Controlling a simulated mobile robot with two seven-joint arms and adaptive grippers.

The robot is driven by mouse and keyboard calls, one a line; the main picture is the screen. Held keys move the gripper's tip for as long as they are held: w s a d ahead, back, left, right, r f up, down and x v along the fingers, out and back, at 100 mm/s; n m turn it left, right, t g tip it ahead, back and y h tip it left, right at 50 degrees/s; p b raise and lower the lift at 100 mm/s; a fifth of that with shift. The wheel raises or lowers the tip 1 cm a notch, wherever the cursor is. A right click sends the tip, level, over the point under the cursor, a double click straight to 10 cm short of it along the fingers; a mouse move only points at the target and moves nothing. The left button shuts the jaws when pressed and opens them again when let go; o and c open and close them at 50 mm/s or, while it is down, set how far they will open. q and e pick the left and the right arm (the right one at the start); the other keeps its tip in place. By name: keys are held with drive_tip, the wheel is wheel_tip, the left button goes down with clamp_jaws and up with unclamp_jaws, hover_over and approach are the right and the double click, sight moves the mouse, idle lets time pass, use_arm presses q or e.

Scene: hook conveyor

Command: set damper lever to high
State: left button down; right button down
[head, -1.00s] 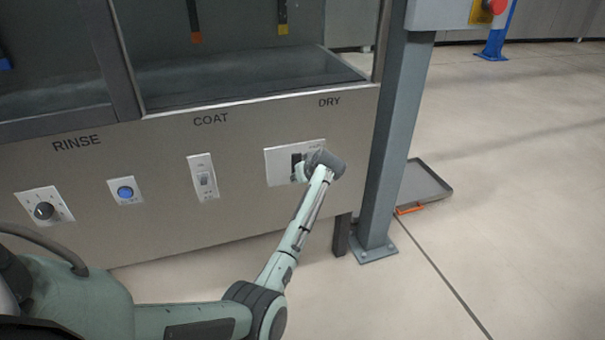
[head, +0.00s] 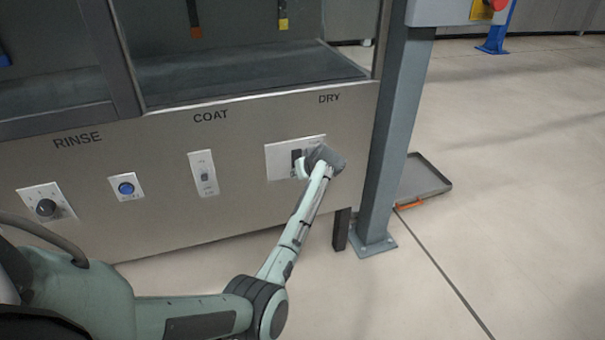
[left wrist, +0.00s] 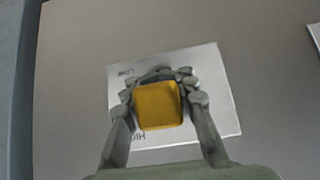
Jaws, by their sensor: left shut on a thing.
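The damper lever has a yellow square handle (left wrist: 158,106), seen close up in the left wrist view. It stands in front of a white plate (left wrist: 222,95) marked LOW near the top and HIGH near the bottom left of that view. My left gripper (left wrist: 160,90) is shut on the handle, one finger on each side. In the head view the plate (head: 279,160) is below the DRY label, with a dark slot (head: 296,160). My left gripper (head: 303,168) covers its right part and hides the lever there. The lever's exact setting cannot be told. My right gripper is not in view.
A rocker switch (head: 204,174), a blue button (head: 126,187) and a dark knob (head: 46,207) sit left on the same metal panel. A grey post (head: 388,150) stands close right of the plate. A tray (head: 424,180) lies on the floor behind it.

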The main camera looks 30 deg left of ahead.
use_arm(q)
drive_tip(key=shift+w+a+r, duration=0.15)
drive_tip(key=shift+w+r, duration=0.15)
drive_tip(key=shift+r, duration=0.4)
drive_tip(key=c, duration=1.7)
unclamp_jaws()
drive_tip(key=shift+c, duration=0.2)
drive_tip(key=shift+o, duration=1.2)
drive_tip(key=shift+s+r, duration=0.1)
drive_tip(key=shift+r, duration=0.1)
drive_tip(key=shift+o, duration=1.7)
drive_tip(key=shift+s+f, duration=0.1)
drive_tip(key=shift+f, duration=0.25)
drive_tip(key=v, duration=1.2)
